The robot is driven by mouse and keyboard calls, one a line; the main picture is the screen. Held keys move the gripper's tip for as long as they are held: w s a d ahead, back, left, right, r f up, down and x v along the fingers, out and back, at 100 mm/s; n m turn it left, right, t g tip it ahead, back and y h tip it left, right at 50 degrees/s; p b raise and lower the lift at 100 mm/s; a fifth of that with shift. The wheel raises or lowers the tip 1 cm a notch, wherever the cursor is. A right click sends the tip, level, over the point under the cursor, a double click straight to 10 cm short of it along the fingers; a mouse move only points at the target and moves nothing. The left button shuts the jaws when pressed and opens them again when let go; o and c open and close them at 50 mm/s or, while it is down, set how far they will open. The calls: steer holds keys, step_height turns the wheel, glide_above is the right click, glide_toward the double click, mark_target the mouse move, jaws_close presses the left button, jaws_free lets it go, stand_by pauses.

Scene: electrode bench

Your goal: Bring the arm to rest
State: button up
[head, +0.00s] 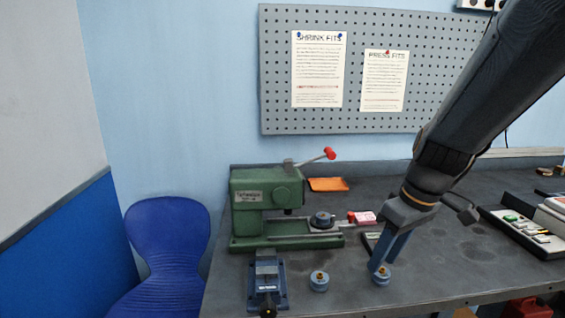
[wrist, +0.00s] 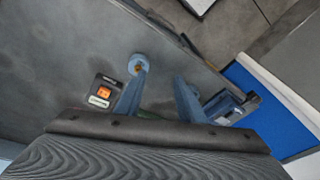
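My gripper (head: 381,267) hangs low over the front part of the bench, pointing down. In the wrist view its two blue fingers (wrist: 160,78) are apart, with nothing seen between them. A round blue-grey piece with a brass-coloured centre (head: 382,277) sits right by the fingertips in the head view. A round blue piece (wrist: 138,63) also shows just beyond the left fingertip in the wrist view. I cannot tell whether a finger touches it. A second such piece (head: 319,282) stands to the left, clear of the gripper.
A green press (head: 262,205) with a red-knobbed lever and a blue vise (head: 266,283) stand at left. An orange tray (head: 327,184) lies behind. A case of tools (head: 522,231) lies at right. A blue chair (head: 167,250) stands beside the bench (head: 440,270).

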steer(key=s+a+f+m+g+h, duration=0.1)
steer(key=s+a+f+m+h, duration=0.1)
steer(key=s+f+m, duration=0.4)
steer(key=s+f, duration=0.1)
steer(key=s, duration=0.1)
steer(key=shift+s+f, duration=0.15)
steer(key=shift+s, duration=0.2)
stand_by(1.2)
